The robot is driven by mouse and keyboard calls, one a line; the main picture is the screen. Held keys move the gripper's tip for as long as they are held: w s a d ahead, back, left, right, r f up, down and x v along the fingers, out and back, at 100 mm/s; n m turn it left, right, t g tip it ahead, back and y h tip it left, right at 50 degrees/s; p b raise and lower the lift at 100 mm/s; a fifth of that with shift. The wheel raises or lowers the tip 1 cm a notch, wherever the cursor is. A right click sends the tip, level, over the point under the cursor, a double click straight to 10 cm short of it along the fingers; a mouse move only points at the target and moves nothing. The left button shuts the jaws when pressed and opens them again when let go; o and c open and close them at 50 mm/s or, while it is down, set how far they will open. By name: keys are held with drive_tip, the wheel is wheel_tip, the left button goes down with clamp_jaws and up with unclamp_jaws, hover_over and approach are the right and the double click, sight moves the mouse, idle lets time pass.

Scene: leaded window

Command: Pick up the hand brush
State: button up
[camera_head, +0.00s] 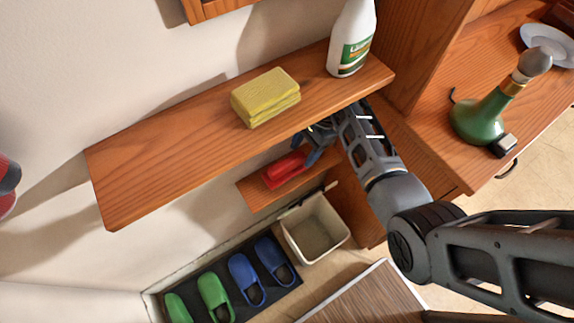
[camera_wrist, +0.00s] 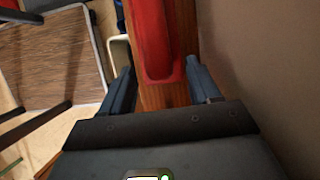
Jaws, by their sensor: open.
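The red hand brush (camera_head: 286,168) lies on the small lower wooden shelf (camera_head: 253,195) in the head view. In the wrist view, the red brush (camera_wrist: 155,35) runs down from the top edge to between my fingers. My gripper (camera_head: 306,149) is below the upper shelf, at the right end of the brush, and partly hidden by that shelf. In the wrist view, my gripper (camera_wrist: 162,78) is open, with one finger on each side of the brush's near end. Gaps show on both sides, and it holds nothing. The brush's bristles are not visible.
A wall is close on the right in the wrist view. A bin (camera_head: 315,230) and slippers (camera_head: 245,278) stand below.

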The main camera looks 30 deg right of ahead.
sight(287, 161)
drive_tip(key=a, duration=0.3)
drive_tip(key=a+p, duration=0.1)
drive_tip(key=a, duration=0.1)
drive_tip(key=shift+s+a+f, duration=0.1)
drive_tip(key=shift+a+f, duration=0.15)
drive_tip(key=shift+a, duration=0.05)
drive_tip(key=shift+f, duration=0.3)
drive_tip(key=shift+f, duration=0.25)
idle(0.3)
drive_tip(key=c, duration=1.1)
drive_tip(key=shift+r, duration=0.15)
drive_tip(key=shift+r, duration=0.3)
drive_tip(key=r, duration=0.3)
drive_tip(key=shift+s, duration=0.25)
drive_tip(key=s, duration=1.7)
drive_tip(key=shift+s+b, duration=0.2)
drive_tip(key=shift+b, duration=0.2)
